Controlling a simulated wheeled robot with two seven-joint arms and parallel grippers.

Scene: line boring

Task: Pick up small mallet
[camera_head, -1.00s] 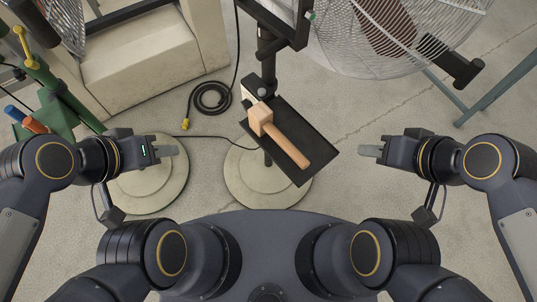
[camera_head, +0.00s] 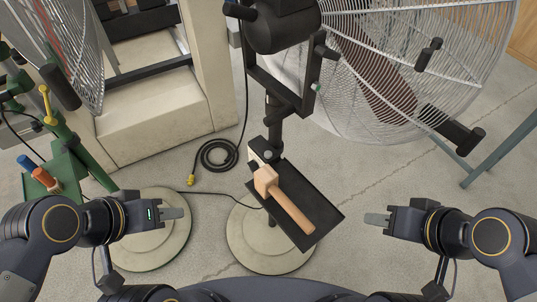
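The small wooden mallet (camera_head: 287,203) lies on a black tray (camera_head: 318,207) fixed to a dark stand. Its block head (camera_head: 266,179) is at the upper left and its handle points to the lower right. My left gripper (camera_head: 174,213) is to the left of the tray, apart from the mallet. My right gripper (camera_head: 376,219) is to the right of the tray, also apart from it. Both grippers hold nothing that I can see. Each is seen edge-on, so the gap between its fingers cannot be made out.
A large wire fan (camera_head: 400,70) stands behind the tray at right. A pale machine base (camera_head: 165,118), a coiled black cable (camera_head: 219,156) and a green stand (camera_head: 72,150) are at left. Round bases (camera_head: 152,243) sit on the floor. Open floor lies right of the tray.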

